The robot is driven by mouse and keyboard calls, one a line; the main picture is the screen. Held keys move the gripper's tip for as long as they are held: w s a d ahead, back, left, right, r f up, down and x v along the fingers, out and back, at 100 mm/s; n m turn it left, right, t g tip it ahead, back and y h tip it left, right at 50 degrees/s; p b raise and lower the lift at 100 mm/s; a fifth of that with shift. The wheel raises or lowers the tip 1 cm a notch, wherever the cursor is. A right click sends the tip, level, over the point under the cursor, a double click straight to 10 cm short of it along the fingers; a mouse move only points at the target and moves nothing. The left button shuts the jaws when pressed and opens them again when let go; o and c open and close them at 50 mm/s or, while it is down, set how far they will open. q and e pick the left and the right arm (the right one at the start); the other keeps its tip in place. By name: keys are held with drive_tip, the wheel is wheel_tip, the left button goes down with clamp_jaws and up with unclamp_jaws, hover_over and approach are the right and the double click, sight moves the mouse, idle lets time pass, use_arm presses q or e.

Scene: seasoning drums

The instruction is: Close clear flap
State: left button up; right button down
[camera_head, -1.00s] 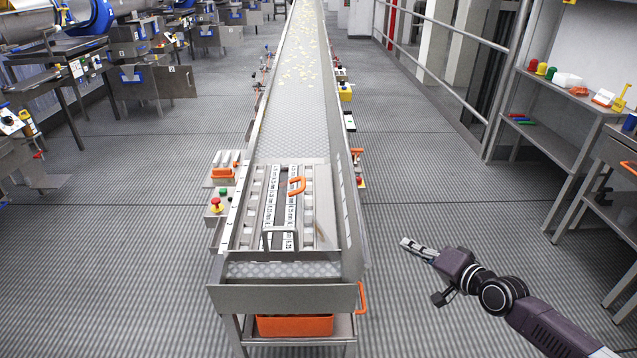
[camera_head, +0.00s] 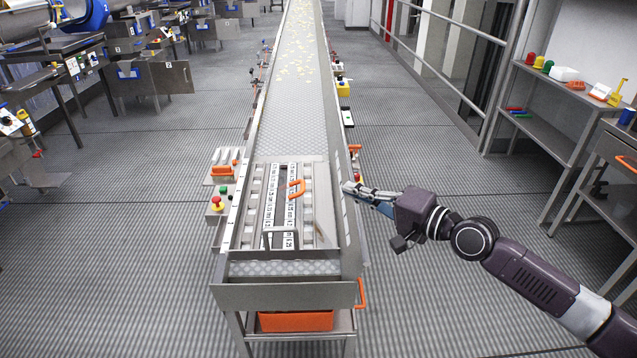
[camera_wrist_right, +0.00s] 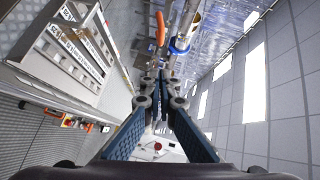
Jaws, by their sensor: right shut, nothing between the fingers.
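I cannot make out a clear flap with certainty in either view. The near end of the conveyor (camera_head: 290,262) holds a slatted section with numbered strips (camera_head: 272,205), an orange handle (camera_head: 297,188) and a grey bar handle (camera_head: 280,238). My right gripper (camera_head: 348,188) is shut and empty, at the conveyor's right side wall (camera_head: 347,225); I cannot tell whether it touches. In the right wrist view its fingers (camera_wrist_right: 161,76) are together, with an orange handle (camera_wrist_right: 160,28) beyond them. My left gripper is not in view.
Control buttons with a red emergency stop (camera_head: 217,203) sit left of the conveyor. An orange bin (camera_head: 295,321) is underneath. A shelf with small coloured items (camera_head: 563,74) stands at the right. The floor (camera_head: 420,290) between is open.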

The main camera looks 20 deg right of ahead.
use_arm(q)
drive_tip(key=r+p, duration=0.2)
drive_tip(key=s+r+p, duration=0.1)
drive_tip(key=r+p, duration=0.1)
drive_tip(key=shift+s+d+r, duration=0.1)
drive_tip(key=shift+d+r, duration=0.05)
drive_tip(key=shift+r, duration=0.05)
use_arm(e)
drive_tip(key=w+a+f, duration=0.1)
drive_tip(key=w+a, duration=0.4)
drive_tip(key=a, duration=0.1)
drive_tip(key=shift+w+a+f, duration=0.2)
drive_tip(key=shift+w+f, duration=0.1)
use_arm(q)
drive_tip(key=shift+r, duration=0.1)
